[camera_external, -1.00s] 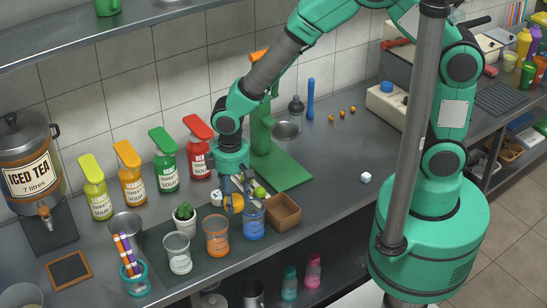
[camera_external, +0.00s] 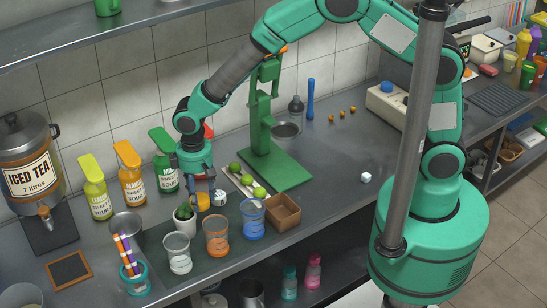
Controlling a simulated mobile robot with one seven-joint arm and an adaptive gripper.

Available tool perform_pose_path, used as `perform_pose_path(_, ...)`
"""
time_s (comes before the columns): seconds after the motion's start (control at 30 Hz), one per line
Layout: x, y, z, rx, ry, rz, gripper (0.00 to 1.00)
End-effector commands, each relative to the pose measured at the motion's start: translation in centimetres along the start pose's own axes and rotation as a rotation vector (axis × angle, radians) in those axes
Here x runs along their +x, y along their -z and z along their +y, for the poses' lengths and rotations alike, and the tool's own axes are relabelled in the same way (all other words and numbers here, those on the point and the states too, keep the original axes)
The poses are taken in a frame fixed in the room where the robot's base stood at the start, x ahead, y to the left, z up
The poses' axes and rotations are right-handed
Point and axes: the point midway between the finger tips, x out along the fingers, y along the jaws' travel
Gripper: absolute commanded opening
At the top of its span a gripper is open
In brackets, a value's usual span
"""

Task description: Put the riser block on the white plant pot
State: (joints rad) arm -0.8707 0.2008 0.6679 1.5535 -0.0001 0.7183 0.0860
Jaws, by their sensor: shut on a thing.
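My gripper (camera_external: 203,201) points down just above and right of the pot. It is shut on a small yellow-orange piece (camera_external: 203,203), which I take as the riser block. The piece is small and partly covered by the fingers. It overlaps the pot's right side in the picture; I cannot tell whether they touch.
A clear glass (camera_external: 178,253), an orange glass (camera_external: 216,237) and a blue glass (camera_external: 252,220) stand close in front. A white dark-marked object (camera_external: 219,198), limes on a tray (camera_external: 246,180) and a brown box (camera_external: 283,211) lie rightward. Syrup bottles (camera_external: 131,172) stand behind.

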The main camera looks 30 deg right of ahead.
Motion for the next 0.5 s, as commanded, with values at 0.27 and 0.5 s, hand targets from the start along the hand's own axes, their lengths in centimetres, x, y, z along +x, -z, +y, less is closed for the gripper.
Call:
perform_pose_path(0.27, 0.5, 4.3, -0.2, 0.000, 0.000, -0.001, 0.19)
perform_pose_path(0.5, 0.6, 5.7, -0.3, 0.000, 0.000, 0.000, 0.19)
